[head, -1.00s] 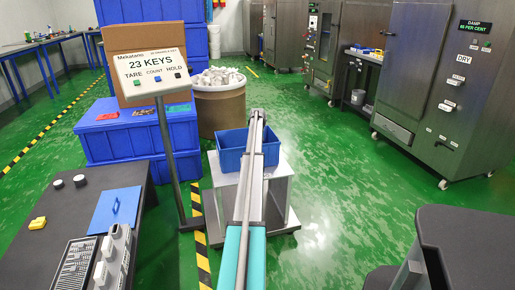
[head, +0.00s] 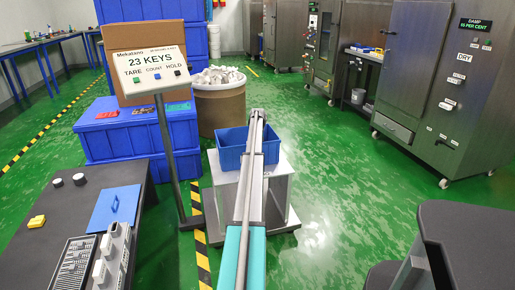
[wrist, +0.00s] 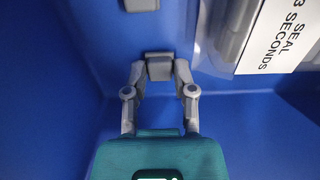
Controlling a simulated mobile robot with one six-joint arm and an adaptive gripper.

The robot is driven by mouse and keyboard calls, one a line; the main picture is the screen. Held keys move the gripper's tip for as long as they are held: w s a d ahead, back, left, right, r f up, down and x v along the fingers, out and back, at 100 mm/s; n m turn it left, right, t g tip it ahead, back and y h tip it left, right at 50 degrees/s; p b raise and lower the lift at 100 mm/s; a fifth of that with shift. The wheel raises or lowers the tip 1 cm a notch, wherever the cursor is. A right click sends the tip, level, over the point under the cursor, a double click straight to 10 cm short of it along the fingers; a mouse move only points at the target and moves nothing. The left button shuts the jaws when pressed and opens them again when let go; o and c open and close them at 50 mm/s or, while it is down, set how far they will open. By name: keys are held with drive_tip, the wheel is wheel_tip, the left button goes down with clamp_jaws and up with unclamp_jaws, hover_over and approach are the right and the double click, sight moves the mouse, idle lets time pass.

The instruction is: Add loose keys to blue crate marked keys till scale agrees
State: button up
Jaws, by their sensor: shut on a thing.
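The blue crate (head: 230,160) stands on a white-topped platform scale (head: 283,177). The scale display (head: 152,62) reads 23 KEYS, with TARE, COUNT and HOLD below it. My arm reaches out over the crate, and the gripper's fingers cannot be made out in the head view. In the wrist view my gripper (wrist: 160,72) is shut on a small grey key (wrist: 159,62) inside blue walls. A second grey key (wrist: 141,4) shows at the top edge. Whether these walls are the scale's crate is not certain.
In the wrist view a white label (wrist: 278,35) reading SEAL and SECONDS lies at the upper right. A drum of pale pieces (head: 220,105) stands behind the scale. A dark bench (head: 75,207) is at left, steel cabinets (head: 420,75) at right. Green floor between is clear.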

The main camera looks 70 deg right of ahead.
drive_tip(key=shift+f+b, duration=0.35)
drive_tip(key=shift+f, duration=0.05)
idle(0.4)
drive_tip(key=o, duration=0.8)
drive_tip(key=shift+r, duration=0.25)
wheel_tip(320, 180, up, 14)
drive_tip(key=p, duration=1.5)
drive_tip(key=shift+r, duration=0.25)
